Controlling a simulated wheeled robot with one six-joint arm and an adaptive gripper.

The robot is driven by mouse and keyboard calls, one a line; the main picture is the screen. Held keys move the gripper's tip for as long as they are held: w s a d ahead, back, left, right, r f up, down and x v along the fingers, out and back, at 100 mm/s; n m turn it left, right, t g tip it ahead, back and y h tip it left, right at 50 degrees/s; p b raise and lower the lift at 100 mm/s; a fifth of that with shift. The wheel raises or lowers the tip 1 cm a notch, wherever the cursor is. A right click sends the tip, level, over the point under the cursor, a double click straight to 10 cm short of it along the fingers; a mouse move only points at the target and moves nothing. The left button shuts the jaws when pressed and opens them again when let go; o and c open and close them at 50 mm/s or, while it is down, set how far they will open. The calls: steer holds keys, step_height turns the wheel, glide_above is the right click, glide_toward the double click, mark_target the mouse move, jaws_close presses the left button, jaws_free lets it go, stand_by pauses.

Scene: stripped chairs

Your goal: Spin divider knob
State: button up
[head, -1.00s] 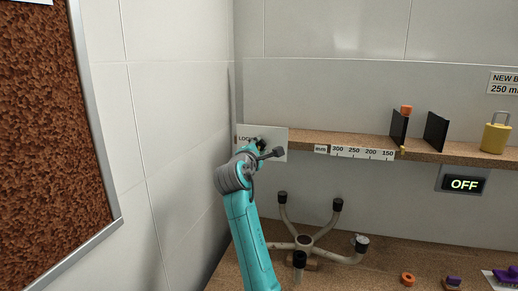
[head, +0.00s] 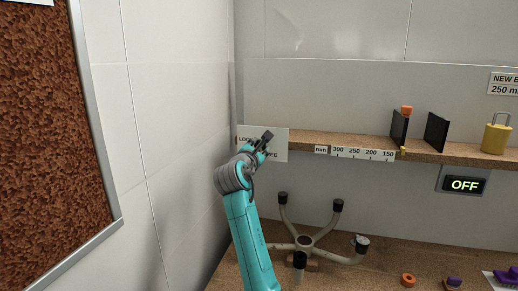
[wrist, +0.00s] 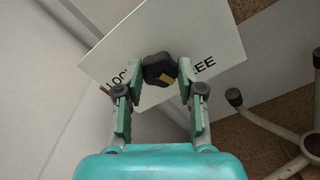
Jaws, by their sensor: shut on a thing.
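The divider knob (wrist: 158,70) is black with a yellow mark and sits on a white plate (wrist: 215,40) on the wall. The plate's lettering is partly hidden; "LOC" and "EE" show in the wrist view. My gripper (wrist: 161,72) has one finger on each side of the knob and is shut on it. In the head view my gripper (head: 262,143) is in front of the plate (head: 279,144) at the left end of the shelf, and it hides most of the knob. The yellow mark faces the lower right in the wrist view.
A cork-coloured shelf (head: 315,140) with a millimetre scale (head: 362,153) runs right from the plate. It carries black dividers (head: 435,132) and a yellow padlock (head: 495,137). A chair base (head: 322,240) stands below on the bench. A side wall is close on the left.

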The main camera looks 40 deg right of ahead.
steer(key=shift+f, duration=0.1)
steer(key=o, duration=1.1)
steer(key=shift+o, duration=0.2)
steer(key=shift+a, duration=0.15)
steer(key=v, duration=1.2)
